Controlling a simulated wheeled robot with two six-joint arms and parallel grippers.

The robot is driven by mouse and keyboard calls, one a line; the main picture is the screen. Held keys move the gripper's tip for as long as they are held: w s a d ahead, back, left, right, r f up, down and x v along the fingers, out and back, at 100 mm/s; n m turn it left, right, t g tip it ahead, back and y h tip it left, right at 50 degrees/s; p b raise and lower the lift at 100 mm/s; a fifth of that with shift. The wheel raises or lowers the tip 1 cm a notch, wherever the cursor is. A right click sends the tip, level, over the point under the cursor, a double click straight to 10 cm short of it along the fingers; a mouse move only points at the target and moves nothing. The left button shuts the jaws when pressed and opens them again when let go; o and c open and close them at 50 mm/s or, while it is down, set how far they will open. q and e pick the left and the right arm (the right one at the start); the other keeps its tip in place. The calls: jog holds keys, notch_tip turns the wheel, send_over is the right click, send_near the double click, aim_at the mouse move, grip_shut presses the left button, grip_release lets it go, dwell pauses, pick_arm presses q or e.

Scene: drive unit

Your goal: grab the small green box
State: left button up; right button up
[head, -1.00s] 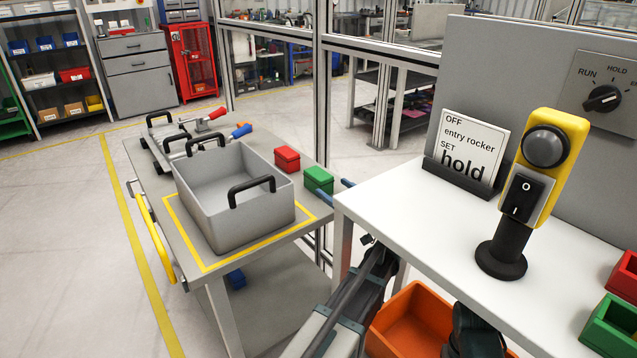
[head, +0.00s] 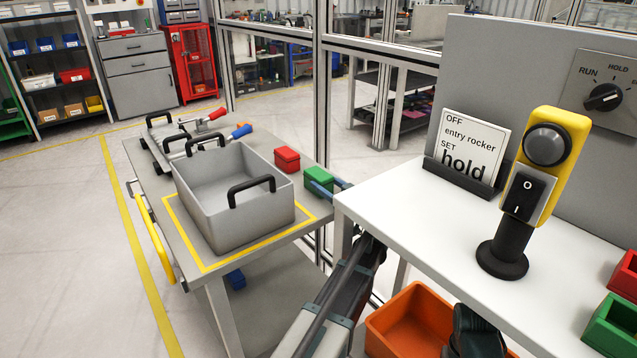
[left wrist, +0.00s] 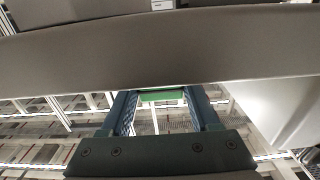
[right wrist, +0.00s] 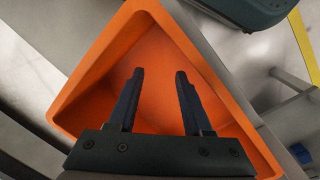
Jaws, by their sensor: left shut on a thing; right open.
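The small green box (head: 318,177) is at the right edge of the grey cart, beside a red box. My left gripper (head: 327,186) reaches it from the right, partly hidden by the white table's corner. In the left wrist view the green box (left wrist: 162,95) shows between the two fingers, which are shut on it. I cannot tell whether it is off the cart top. My right gripper (right wrist: 160,80) is open and empty above an orange bin.
The red box (head: 287,159) and a grey tote (head: 215,228) with black handles stand on the cart. The orange bin (head: 388,322) is below the white table (head: 420,222). On that table stand a sign (head: 470,146) and a yellow switch post (head: 535,165). Another green box (head: 612,325) is at far right.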

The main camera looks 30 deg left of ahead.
pick_arm(q)
grip_shut()
jog(key=shift+r+p, duration=0.7)
jog(key=shift+r, duration=0.05)
notch_tip(320, 180, up, 3)
jog(key=p, duration=0.3)
jog(key=shift+s+d+f+b, duration=0.25)
jog(key=shift+d, duration=0.3)
jog(key=shift+s+d+f+b, duration=0.2)
jog(key=shift+d, duration=0.3)
jog(key=v, duration=1.5)
jog(key=shift+s+d, duration=0.15)
jog(key=shift+d, duration=0.15)
